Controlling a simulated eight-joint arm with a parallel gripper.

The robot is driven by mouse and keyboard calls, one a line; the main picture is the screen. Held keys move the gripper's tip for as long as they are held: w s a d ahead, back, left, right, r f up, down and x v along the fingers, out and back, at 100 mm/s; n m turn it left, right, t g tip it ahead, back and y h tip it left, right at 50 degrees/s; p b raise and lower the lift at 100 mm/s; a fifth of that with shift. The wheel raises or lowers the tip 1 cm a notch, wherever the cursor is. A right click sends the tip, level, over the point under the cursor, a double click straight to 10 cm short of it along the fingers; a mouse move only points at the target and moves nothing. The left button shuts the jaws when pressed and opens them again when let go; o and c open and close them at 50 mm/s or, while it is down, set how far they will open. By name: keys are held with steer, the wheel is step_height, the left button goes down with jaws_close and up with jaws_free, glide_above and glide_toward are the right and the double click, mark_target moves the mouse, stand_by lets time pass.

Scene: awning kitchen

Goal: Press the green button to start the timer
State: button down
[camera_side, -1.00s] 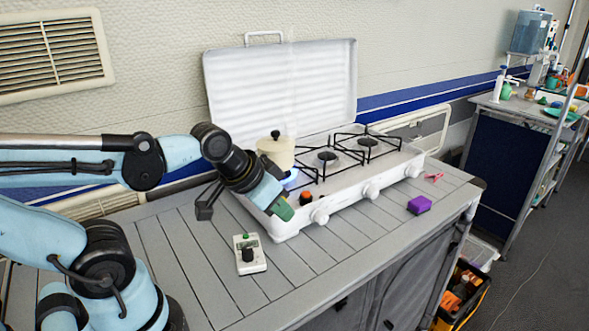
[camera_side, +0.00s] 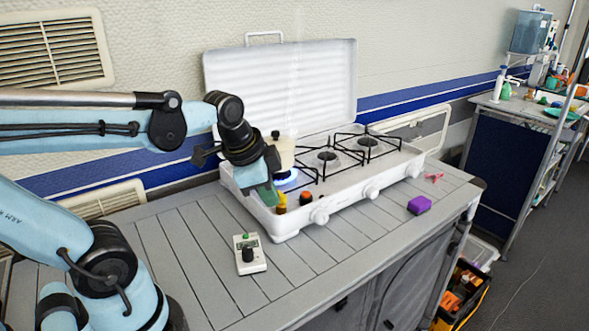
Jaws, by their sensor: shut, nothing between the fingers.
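A small white timer (camera_side: 256,267) lies on the slatted counter in front of the stove's left end. It has a black knob (camera_side: 248,255) and a small green patch (camera_side: 245,241) near its top edge, which looks like the green button. My gripper (camera_side: 268,194) has green fingers, is shut and holds nothing. It is above and behind the timer, apart from it, in front of the stove's left end. It covers part of the stove front and the pot's lower left side.
The white gas stove (camera_side: 340,207) has a raised lid (camera_side: 285,85). A cream pot (camera_side: 283,150) stands over a lit blue flame (camera_side: 286,181). A purple block (camera_side: 419,205) and pink item (camera_side: 434,177) lie to the right. The counter left of the timer is clear.

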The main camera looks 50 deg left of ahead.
mark_target(247, 235)
steer(key=s+a+r+m+g, duration=0.2)
steer(key=a+m+g, duration=0.2)
steer(key=a+m, duration=0.3)
steer(key=m, duration=0.4)
steer(key=shift+a+m+g+h, duration=0.3)
steer(key=shift+a+h, duration=0.1)
steer(key=shift+f, duration=6.95)
steer(key=shift+f, duration=0.1)
steer(key=shift+f, duration=0.75)
steer(key=shift+r, duration=0.1)
step_height(247, 235, up, 9)
